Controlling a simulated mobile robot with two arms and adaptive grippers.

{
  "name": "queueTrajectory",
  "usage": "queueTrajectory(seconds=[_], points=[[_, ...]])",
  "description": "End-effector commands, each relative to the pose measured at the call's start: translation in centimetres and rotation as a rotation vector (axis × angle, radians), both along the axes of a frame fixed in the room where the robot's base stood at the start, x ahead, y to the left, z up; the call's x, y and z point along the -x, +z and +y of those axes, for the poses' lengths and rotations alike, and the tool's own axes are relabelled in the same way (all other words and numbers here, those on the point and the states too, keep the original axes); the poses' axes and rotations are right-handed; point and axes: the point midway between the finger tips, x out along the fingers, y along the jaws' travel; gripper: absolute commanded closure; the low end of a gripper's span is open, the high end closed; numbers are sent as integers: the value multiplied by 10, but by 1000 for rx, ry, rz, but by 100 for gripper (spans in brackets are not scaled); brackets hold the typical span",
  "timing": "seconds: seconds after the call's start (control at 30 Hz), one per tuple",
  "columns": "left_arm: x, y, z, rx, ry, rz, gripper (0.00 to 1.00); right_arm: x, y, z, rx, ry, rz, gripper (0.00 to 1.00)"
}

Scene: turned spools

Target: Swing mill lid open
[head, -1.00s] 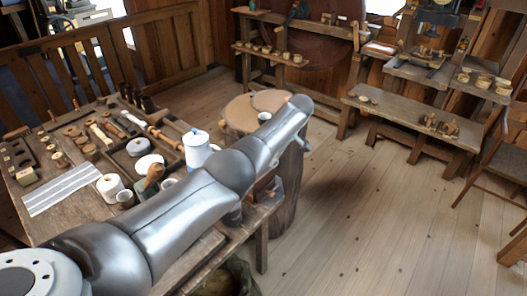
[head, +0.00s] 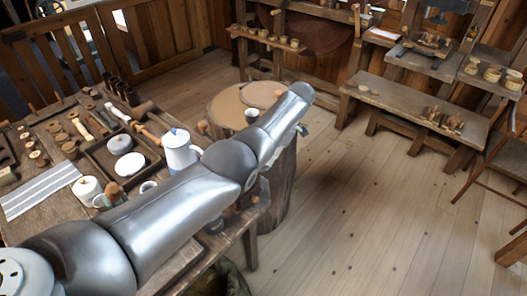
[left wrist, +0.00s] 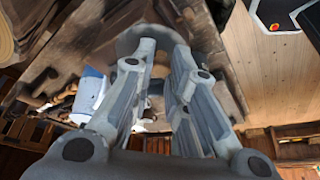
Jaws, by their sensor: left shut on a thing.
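My left arm crosses the head view from the lower left to the round stump (head: 226,106). No mill shows clearly. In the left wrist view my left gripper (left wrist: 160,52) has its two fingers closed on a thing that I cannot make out. A grey rounded form lies at the tips. My right gripper is in neither view.
The workbench at the left holds a white jug (head: 180,152), a tray with white round pieces (head: 129,164), a striped cloth (head: 42,189) and several spools. A low bench (head: 415,108) stands at the back right. The plank floor (head: 350,200) is clear.

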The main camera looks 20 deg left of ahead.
Motion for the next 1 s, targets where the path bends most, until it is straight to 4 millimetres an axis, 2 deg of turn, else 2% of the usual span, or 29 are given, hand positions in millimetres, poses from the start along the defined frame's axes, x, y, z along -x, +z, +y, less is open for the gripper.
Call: queueTrajectory(seconds=[0.47,0.5,0.7,1.0], points=[[1,-1,0,-1,16,0,100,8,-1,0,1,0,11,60],[1,-2,0,-2,15,1,84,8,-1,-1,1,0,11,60],[1,-1,0,-1,15,1,60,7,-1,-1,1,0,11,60],[1,1,-2,0,14,0,60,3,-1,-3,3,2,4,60]])
